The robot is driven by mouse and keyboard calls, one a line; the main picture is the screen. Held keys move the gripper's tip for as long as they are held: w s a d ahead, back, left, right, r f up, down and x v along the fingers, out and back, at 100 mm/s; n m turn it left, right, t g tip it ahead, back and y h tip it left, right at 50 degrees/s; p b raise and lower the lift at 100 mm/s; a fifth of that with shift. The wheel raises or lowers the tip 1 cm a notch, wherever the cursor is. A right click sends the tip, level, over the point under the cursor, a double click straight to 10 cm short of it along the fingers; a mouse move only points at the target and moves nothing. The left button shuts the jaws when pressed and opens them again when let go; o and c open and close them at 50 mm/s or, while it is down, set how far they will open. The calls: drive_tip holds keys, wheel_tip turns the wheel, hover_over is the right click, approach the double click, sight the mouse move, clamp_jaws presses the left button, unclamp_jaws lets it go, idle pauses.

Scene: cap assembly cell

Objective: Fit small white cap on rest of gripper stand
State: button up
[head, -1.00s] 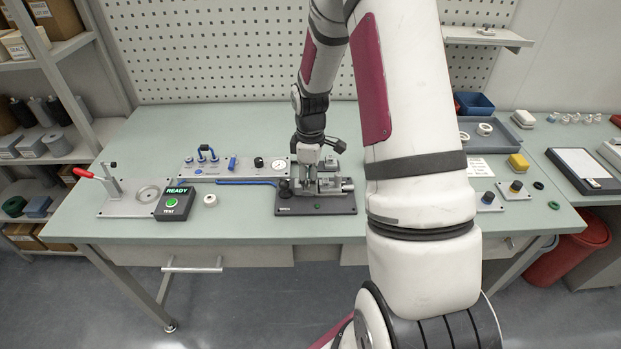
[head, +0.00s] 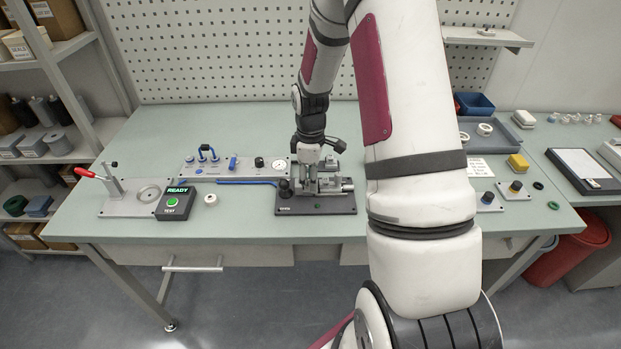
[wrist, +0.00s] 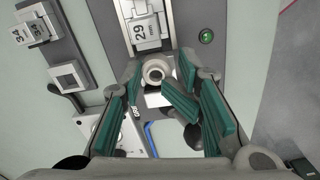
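My gripper (wrist: 160,72) has green-padded fingers, seen spread apart in the wrist view. A small white round cap (wrist: 155,71) with a hole in its middle sits between the fingertips, with narrow gaps at its sides. I cannot tell whether any finger touches it. It is over the dark-based gripper stand (head: 317,204), whose metal part marked "29 mm" (wrist: 147,30) is just beyond the cap. In the head view my gripper (head: 308,180) is down at the left-middle of the stand, and the cap cannot be made out there.
The black test box (head: 176,203) reads READY. A white ring (head: 210,199) lies between it and the stand. A panel with blue fittings (head: 233,168) is behind, and a red-handled press (head: 113,178) is at the left. A grey tray (head: 500,146) and yellow block (head: 517,163) are at the right.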

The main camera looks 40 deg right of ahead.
drive_tip(key=o, duration=0.7)
drive_tip(key=shift+c, duration=0.2)
wheel_tip(320, 180, up, 12)
drive_tip(key=s+a+r+m+t+h, duration=0.1)
drive_tip(key=s+a+r+m, duration=0.1)
drive_tip(key=s+a+r, duration=0.35)
drive_tip(key=s+a+r+m+t, duration=0.1)
drive_tip(key=s+a+r+m, duration=0.15)
drive_tip(key=a+r, duration=0.5)
drive_tip(key=s+a+r+m+t, duration=0.1)
drive_tip(key=s+a+r+m, duration=0.1)
drive_tip(key=s, duration=0.4)
drive_tip(key=s+a+r+m+t+y, duration=0.1)
drive_tip(key=s+a+r+m+t, duration=0.1)
drive_tip(key=s, duration=0.5)
drive_tip(key=shift+s+a+r, duration=0.3)
drive_tip(key=shift+a+r, duration=0.2)
drive_tip(key=shift+a, duration=0.25)
